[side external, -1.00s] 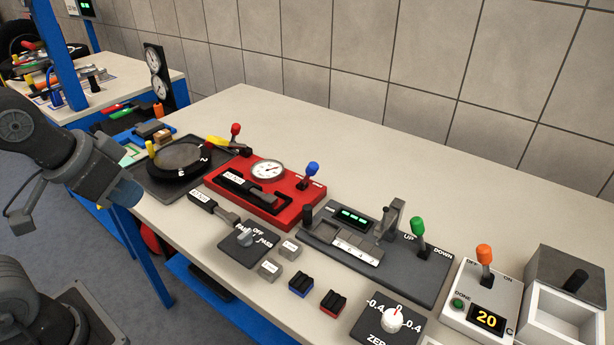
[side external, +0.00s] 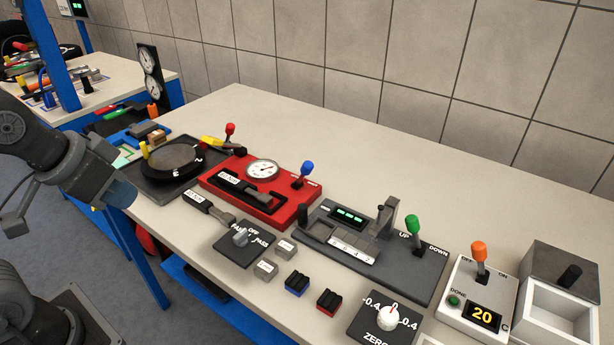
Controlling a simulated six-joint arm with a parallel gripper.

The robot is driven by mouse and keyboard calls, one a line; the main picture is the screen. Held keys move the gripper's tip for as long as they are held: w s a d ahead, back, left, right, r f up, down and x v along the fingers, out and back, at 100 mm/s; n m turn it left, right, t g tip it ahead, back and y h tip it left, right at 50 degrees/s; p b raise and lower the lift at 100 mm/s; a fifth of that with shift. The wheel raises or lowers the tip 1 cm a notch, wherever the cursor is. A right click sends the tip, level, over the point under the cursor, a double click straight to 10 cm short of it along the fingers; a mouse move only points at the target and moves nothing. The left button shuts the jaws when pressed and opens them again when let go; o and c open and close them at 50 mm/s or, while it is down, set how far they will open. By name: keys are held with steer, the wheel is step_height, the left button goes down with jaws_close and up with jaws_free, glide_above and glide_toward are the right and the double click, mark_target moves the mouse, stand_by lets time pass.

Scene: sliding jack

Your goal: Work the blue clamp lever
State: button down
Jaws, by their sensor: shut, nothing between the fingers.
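The blue-knobbed clamp lever (side external: 307,168) stands at the right end of the red fixture (side external: 303,212) on the bench. Its short dark stem leans slightly right in the picture. Small white labels sit by its base, too small to read. The red fixture also carries a round dial gauge (side external: 263,169) and a dark slide with a white label plate. A grey part of my arm shows at the left edge, well away from the lever.
A red-knobbed lever (side external: 230,129) and black round turntable (side external: 178,158) stand left of the fixture. A dark fixture with a green-knobbed lever (side external: 412,224) and an orange-knobbed switch (side external: 479,250) stand right. The bench behind (side external: 340,145) is clear.

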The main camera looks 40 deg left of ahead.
steer(key=c, duration=1.7)
jaws_free()
steer(key=shift+o, duration=0.5)
steer(key=shift+w+r, duration=0.3)
steer(key=shift+w, duration=0.05)
steer(key=o, duration=0.5)
steer(key=shift+g+y, duration=0.4)
steer(key=w+r, duration=0.1)
steer(key=w, duration=0.1)
steer(key=w+r, duration=0.1)
steer(key=w, duration=0.1)
steer(key=w+d+r, duration=0.1)
steer(key=w, duration=0.1)
steer(key=shift+w+r, duration=0.2)
steer(key=shift+w, duration=0.15)
steer(key=shift+c, duration=0.2)
steer(key=shift+o, duration=1.3)
steer(key=w+d+r+g+y, duration=0.1)
steer(key=w+d, duration=0.1)
steer(key=w, duration=0.7)
steer(key=shift+w+d, duration=0.2)
steer(key=shift+d, duration=0.15)
steer(key=n+y, duration=0.1)
steer(key=y, duration=0.2)
glide_toward(308, 165)
steer(key=x, duration=1.1)
jaws_close()
